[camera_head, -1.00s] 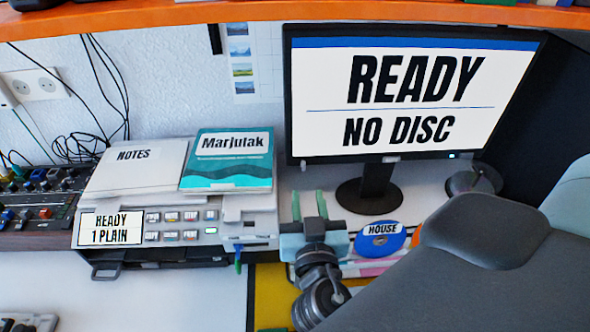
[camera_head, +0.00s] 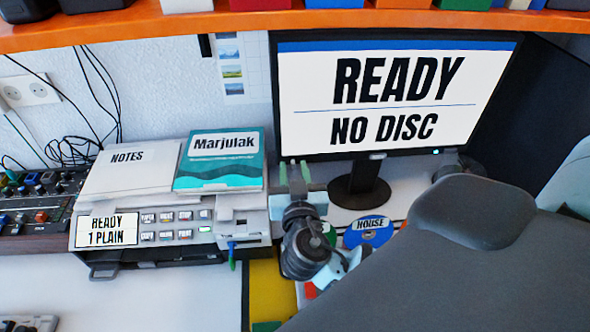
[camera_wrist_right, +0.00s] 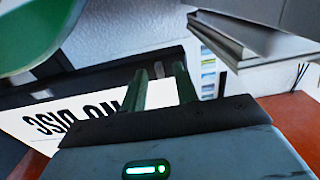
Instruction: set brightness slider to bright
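The monitor (camera_head: 385,95) shows "READY NO DISC". A small pale tab (camera_head: 377,156) sits on its lower bezel and may be the brightness slider; a small light shows to its right. My right gripper (camera_head: 294,172) is in front of the monitor's lower left corner, left of the tab, with two green fingers upright. In the right wrist view, the fingers (camera_wrist_right: 161,85) stand apart with nothing between them, and the monitor (camera_wrist_right: 70,115) appears upside down beyond them. A small grey piece (camera_wrist_right: 158,70) on the bezel shows between the fingertips.
A disc printer (camera_head: 150,235) with notes and a teal "Marjulak" book (camera_head: 222,160) on top stands left of my gripper. A blue "HOUSE" disc (camera_head: 369,232) lies below the monitor stand (camera_head: 360,190). An orange shelf (camera_head: 300,22) runs above.

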